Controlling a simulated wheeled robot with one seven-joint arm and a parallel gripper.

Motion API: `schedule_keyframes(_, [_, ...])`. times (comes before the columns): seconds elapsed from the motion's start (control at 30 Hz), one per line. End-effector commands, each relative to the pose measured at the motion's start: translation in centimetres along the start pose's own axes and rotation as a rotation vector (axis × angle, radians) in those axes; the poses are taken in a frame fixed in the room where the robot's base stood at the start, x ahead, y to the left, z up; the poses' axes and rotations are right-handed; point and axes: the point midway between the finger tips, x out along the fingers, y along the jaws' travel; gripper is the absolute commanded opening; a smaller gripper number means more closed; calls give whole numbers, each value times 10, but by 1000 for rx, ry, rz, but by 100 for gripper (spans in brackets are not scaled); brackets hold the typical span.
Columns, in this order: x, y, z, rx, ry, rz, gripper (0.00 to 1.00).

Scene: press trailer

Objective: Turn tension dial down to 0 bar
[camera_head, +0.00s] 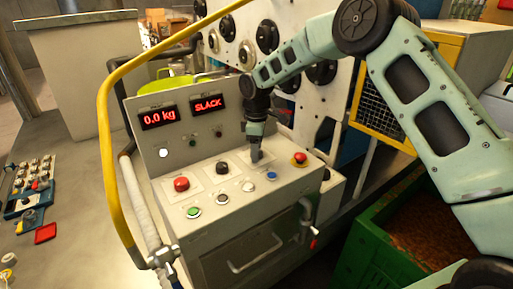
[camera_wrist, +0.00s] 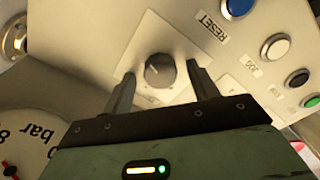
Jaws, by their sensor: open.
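The tension dial is a dark round knob (camera_wrist: 160,70) on a pale plate, seen in the wrist view between my fingers. My gripper (camera_wrist: 158,84) is open, with one finger on each side of the knob; I cannot tell whether either finger touches it. In the head view my gripper (camera_head: 256,156) points down at the right part of the sloped panel and hides the dial. A pressure gauge (camera_wrist: 25,150) marked "bar" shows partly at the lower left of the wrist view, with a red needle; its reading is cut off.
The control console (camera_head: 225,180) carries a red button (camera_head: 181,184), a black knob (camera_head: 222,167), a blue button (camera_head: 271,175) and a red emergency stop (camera_head: 299,159). Its displays read 0.0 kg (camera_head: 159,117) and SLACK (camera_head: 207,104). A yellow rail (camera_head: 108,150) curves along the left.

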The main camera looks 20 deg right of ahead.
Motion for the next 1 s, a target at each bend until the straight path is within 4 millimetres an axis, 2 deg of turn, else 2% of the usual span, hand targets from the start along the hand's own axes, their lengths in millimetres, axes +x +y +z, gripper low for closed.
schedule_keyframes(0.13, [-3, 0, 0, 0, 0, 0, 59])
schedule_keyframes(0.27, [-17, 1, 0, 1, 1, 3, 59])
schedule_keyframes(0.8, [-138, 1, -1, 0, 2, 4, 59])
schedule_keyframes(1.0, [-166, 0, -1, 0, 2, 2, 59])
